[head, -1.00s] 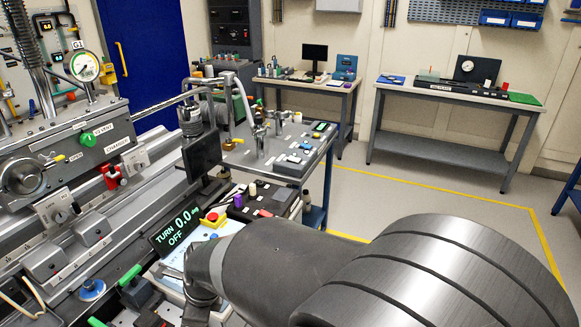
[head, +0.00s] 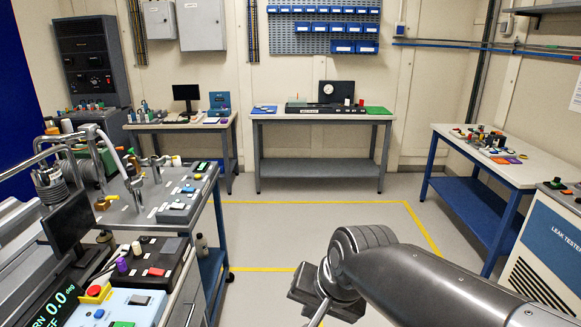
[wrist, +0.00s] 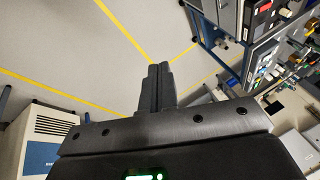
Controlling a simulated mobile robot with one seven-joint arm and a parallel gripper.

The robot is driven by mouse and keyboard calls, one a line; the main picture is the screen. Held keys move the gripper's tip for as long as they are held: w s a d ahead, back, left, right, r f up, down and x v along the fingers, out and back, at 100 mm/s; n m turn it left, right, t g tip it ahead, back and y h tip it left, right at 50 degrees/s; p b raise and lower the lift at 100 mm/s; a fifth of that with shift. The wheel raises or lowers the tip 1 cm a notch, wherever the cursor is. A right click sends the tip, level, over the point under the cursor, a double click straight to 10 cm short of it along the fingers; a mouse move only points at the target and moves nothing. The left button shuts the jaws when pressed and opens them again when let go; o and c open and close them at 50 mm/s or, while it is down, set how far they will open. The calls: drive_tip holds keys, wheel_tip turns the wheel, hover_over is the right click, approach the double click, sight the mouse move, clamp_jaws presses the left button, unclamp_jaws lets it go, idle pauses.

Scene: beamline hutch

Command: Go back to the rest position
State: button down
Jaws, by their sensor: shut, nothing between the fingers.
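My gripper shows in the wrist view (wrist: 157,88), with its two dark fingers pressed together and nothing between them. They stand over open grey floor with yellow lines. In the head view my arm comes in from the lower right, and the end of the arm (head: 325,285) is over the floor at the bottom middle. The fingertips cannot be made out clearly there. My gripper touches nothing that I can see.
A blue cart (head: 213,245) with valves and the control panel (head: 122,308) stand at left. A blue-legged table (head: 475,205) and the leak tester (head: 556,245) stand at right. A back bench (head: 320,168) stands by the wall. The floor (head: 310,230) between them is clear.

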drive_tip(key=s+d+n+h, duration=0.1)
drive_tip(key=s+d, duration=0.2)
drive_tip(key=d, duration=0.2)
drive_tip(key=s+d+n+t+h, duration=0.1)
drive_tip(key=s+d+n+h, duration=0.1)
drive_tip(key=d, duration=0.4)
drive_tip(key=shift+s+d+r, duration=0.2)
drive_tip(key=shift+s+r, duration=0.2)
drive_tip(key=shift+s, duration=0.2)
drive_tip(key=c, duration=2.1)
unclamp_jaws()
drive_tip(key=shift+c, duration=0.2)
